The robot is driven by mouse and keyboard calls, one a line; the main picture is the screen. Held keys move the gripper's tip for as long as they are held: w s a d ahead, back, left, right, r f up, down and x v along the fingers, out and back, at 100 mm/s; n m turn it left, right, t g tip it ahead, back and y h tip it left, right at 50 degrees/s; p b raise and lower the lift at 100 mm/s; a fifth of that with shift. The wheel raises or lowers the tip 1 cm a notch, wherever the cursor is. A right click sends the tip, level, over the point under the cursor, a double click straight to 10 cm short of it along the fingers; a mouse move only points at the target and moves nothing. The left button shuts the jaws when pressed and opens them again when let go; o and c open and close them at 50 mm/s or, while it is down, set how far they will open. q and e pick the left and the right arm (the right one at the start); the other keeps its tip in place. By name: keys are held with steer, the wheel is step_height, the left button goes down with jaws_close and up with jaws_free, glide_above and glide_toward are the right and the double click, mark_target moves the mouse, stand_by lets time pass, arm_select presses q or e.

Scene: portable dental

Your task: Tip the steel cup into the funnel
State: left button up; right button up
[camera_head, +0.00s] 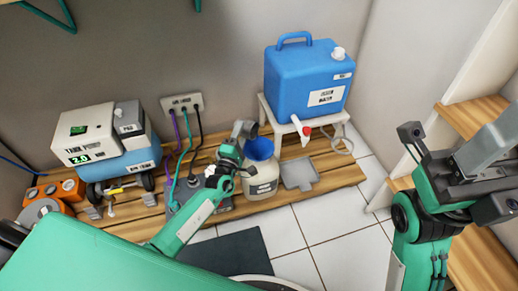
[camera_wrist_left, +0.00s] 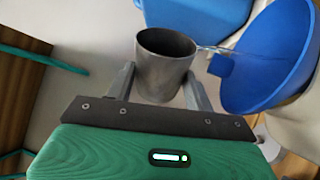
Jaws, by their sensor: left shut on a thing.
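My left gripper (camera_head: 240,141) is shut on the steel cup (camera_wrist_left: 164,66), a grey metal cylinder between the two fingers in the left wrist view. In the head view the cup is small and hard to make out against the gripper, beside the blue funnel (camera_head: 260,149). The funnel sits in the mouth of a pale jug (camera_head: 262,180) on the wooden platform. In the left wrist view the funnel (camera_wrist_left: 272,62) is just right of the cup. A thin clear streak runs from the cup's rim toward it. My right gripper (camera_head: 483,168) is at the right; its fingers are unclear.
A blue water container (camera_head: 307,82) with a red-tipped tap stands on a white stand behind the funnel. A grey tray (camera_head: 299,174) lies right of the jug.

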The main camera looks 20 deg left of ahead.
arm_select(q)
steer(key=shift+d+r+m, duration=0.1)
steer(key=shift+r+m, duration=0.15)
steer(key=shift+m, duration=0.55)
